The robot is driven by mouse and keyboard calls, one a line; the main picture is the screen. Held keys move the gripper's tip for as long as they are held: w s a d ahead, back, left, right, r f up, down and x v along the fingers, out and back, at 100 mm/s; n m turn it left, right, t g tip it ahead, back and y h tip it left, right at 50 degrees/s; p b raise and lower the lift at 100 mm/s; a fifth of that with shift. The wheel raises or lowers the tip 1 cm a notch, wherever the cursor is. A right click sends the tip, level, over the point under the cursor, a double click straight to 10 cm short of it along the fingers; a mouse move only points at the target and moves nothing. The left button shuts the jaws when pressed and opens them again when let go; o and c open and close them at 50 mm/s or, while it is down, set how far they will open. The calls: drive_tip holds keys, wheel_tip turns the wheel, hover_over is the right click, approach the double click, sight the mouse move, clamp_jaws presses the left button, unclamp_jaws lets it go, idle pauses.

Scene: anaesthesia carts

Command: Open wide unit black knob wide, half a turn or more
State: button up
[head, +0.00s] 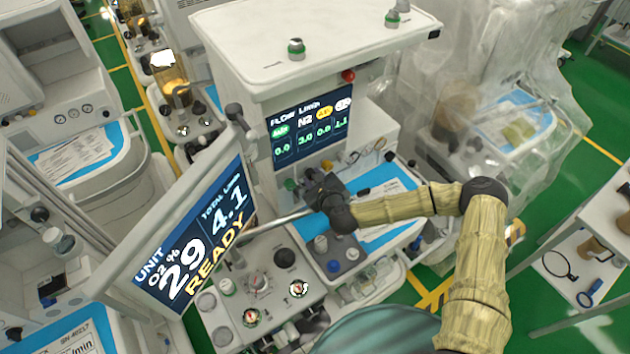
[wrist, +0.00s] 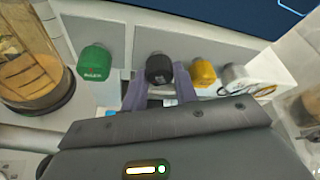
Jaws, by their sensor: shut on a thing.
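The wide unit (head: 300,80) is a white anaesthesia machine with a flow display (head: 310,128) on its front, reading 0.0, 3.0, 0.0 and 1.1. Below the display is a row of knobs. In the wrist view the black knob (wrist: 159,69) sits between a green knob (wrist: 95,63) and a yellow knob (wrist: 203,73). My gripper (wrist: 160,86) is shut on the black knob, one finger on each side. In the head view my gripper (head: 318,182) is at the knob row and hides the black knob. The knob's turn angle cannot be told.
A tilted monitor (head: 195,235) reading 29, 4.1 and READY stands left of my arm. A glass canister (wrist: 30,70) is left of the knobs. A worktop with several fittings (head: 260,285) lies below.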

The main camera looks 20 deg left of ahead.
drive_tip(key=shift+n+t+b, duration=0.4)
drive_tip(key=shift+n, duration=0.1)
drive_tip(key=o, duration=1)
drive_tip(key=shift+s, duration=0.15)
